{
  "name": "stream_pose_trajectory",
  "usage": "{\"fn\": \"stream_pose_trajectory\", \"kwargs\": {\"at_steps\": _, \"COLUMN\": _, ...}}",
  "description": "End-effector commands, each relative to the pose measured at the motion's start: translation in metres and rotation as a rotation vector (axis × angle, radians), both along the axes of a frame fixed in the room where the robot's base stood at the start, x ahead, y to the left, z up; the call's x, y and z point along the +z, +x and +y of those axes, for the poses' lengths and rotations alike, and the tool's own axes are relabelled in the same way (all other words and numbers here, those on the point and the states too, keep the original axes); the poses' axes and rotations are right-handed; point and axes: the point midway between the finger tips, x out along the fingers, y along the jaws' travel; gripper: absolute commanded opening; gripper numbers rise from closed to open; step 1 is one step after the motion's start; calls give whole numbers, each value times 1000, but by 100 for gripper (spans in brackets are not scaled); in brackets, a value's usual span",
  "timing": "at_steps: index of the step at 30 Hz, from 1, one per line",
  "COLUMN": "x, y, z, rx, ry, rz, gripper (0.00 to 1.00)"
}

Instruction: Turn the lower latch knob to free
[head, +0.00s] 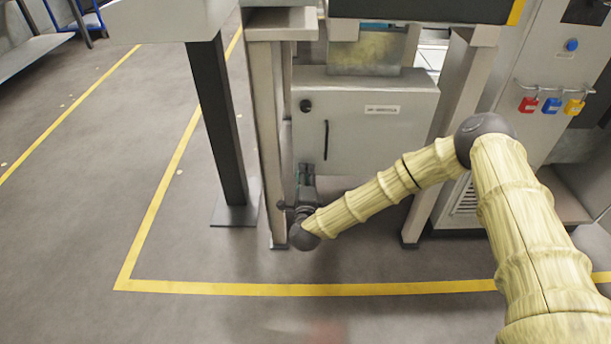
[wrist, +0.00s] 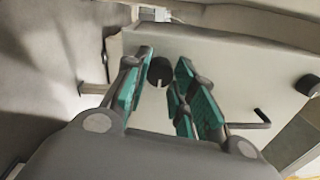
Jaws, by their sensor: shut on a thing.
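The grey cabinet door (head: 370,125) has an upper latch knob (head: 306,106), round and black, near its top left corner. The lower latch knob (wrist: 160,71) is black with a pale mark on its edge. It sits between the teal finger pads in the wrist view, and my gripper hides it in the head view. My gripper (head: 305,172) is at the door's lower left corner, and its fingertips (wrist: 164,63) are shut on the lower knob. The upper knob also shows at the right edge of the wrist view (wrist: 308,85).
A black bar handle (head: 326,140) stands out from the door between the knobs; it also shows in the wrist view (wrist: 250,122). A pale post (head: 267,140) stands close left of the door. Padlocks (head: 551,105) hang at the right. The floor in front is clear.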

Motion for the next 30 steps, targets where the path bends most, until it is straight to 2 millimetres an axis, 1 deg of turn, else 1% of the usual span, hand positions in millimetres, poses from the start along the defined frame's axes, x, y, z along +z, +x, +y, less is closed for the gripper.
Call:
{"fn": "stream_pose_trajectory", "kwargs": {"at_steps": 14, "x": -1, "y": 0, "z": 1, "rx": 1, "ry": 12, "rz": 1, "gripper": 2}}
{"fn": "stream_pose_trajectory", "kwargs": {"at_steps": 15, "x": -1, "y": 0, "z": 1, "rx": 1, "ry": 12, "rz": 1, "gripper": 33}}
{"fn": "stream_pose_trajectory", "kwargs": {"at_steps": 18, "x": 0, "y": 0, "z": 0, "rx": 1, "ry": 12, "rz": 1, "gripper": 49}}
{"fn": "stream_pose_trajectory", "kwargs": {"at_steps": 26, "x": 0, "y": 0, "z": 0, "rx": 1, "ry": 12, "rz": 1, "gripper": 49}}
{"fn": "stream_pose_trajectory", "kwargs": {"at_steps": 30, "x": -1, "y": -5, "z": 0, "rx": 1, "ry": 12, "rz": 1, "gripper": 49}}
